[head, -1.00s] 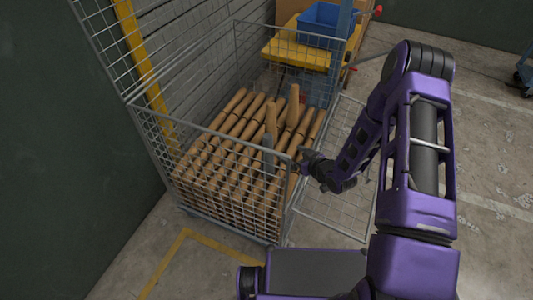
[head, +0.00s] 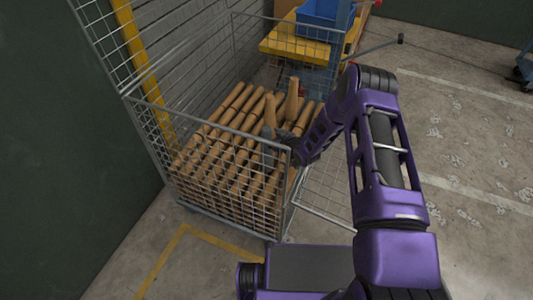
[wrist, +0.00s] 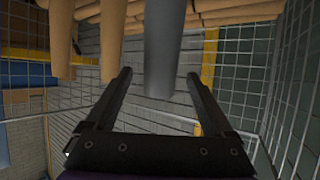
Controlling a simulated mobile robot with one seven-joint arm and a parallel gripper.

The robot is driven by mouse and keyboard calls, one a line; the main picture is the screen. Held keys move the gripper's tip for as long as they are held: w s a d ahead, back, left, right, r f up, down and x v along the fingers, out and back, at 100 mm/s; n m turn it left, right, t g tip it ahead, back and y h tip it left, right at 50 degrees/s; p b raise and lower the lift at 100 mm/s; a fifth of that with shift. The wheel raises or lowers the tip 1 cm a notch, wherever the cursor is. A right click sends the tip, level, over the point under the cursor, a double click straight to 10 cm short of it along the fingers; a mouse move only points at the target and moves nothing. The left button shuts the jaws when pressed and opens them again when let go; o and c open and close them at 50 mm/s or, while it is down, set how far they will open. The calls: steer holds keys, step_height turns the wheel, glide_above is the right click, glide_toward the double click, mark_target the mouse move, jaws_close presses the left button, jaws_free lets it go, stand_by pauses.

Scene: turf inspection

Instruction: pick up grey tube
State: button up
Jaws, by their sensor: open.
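The grey tube (head: 268,153) stands upright among brown tubes near the front right of the mesh cage, partly behind the wire. My gripper (head: 284,138) is at the cage's right side, close to the tube's upper part. In the wrist view the grey tube (wrist: 162,45) comes down from the top edge, and its end shows between the two fingers of my open gripper (wrist: 160,76). Whether the tube is truly between the fingers or just beyond them, I cannot tell. Nothing is held.
The wire cage (head: 210,125) holds many brown tubes lying side by side (head: 215,150). Upright brown tubes (head: 292,98) stand close to the grey one. A yellow cart (head: 295,47) with a blue bin (head: 322,14) stands behind. Floor at the right is open.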

steer(key=shift+x, duration=1.25)
jaws_close()
